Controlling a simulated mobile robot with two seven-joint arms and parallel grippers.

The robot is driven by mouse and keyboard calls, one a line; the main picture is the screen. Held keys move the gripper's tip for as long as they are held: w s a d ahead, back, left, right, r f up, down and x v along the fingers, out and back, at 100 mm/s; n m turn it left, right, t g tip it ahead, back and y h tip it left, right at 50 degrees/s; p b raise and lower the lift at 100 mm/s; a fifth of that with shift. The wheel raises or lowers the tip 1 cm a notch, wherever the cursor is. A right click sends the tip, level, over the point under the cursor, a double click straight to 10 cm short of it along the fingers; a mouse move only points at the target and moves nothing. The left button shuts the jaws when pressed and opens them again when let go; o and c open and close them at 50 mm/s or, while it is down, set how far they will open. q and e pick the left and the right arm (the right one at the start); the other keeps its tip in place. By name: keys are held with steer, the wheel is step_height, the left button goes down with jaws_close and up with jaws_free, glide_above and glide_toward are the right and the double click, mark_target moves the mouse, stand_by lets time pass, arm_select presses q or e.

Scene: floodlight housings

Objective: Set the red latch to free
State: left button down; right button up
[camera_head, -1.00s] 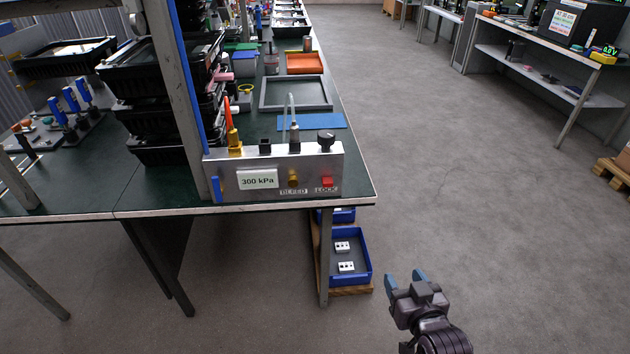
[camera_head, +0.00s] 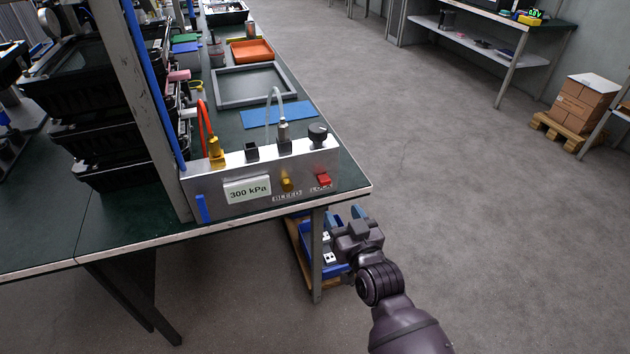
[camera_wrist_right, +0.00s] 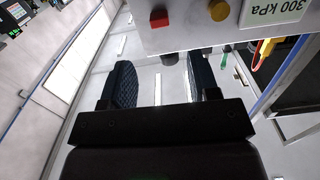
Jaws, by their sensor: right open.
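The red latch (camera_head: 323,180) is a small red block on the front face of a silver box (camera_head: 225,196), at its right end above the label "LOCK". It also shows in the right wrist view (camera_wrist_right: 159,18), near the top, beyond the fingers. My right gripper (camera_head: 346,213) is open and empty, in front of the bench's right corner and below the latch, apart from it. Its two dark ribbed fingers (camera_wrist_right: 160,82) stand apart in the wrist view with nothing between them. My left gripper is not in view.
The box has a yellow knob (camera_head: 287,184) labelled "BLEED", a "300 kPa" display (camera_head: 247,189), a black knob (camera_head: 318,133) and a red hose (camera_head: 204,120). It stands at the front edge of the green bench (camera_head: 130,228). Blue bins (camera_head: 318,250) stand below.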

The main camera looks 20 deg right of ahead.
mark_target(326, 183)
steer(key=w+b, duration=0.1)
steer(key=w, duration=0.8)
steer(key=shift+a, duration=0.1)
steer(key=shift+w+b, duration=0.35)
steer(key=shift+w, duration=0.3)
steer(key=shift+w+r, duration=0.1)
steer(key=shift+w, duration=0.15)
steer(key=shift+c, duration=1.3)
jaws_close()
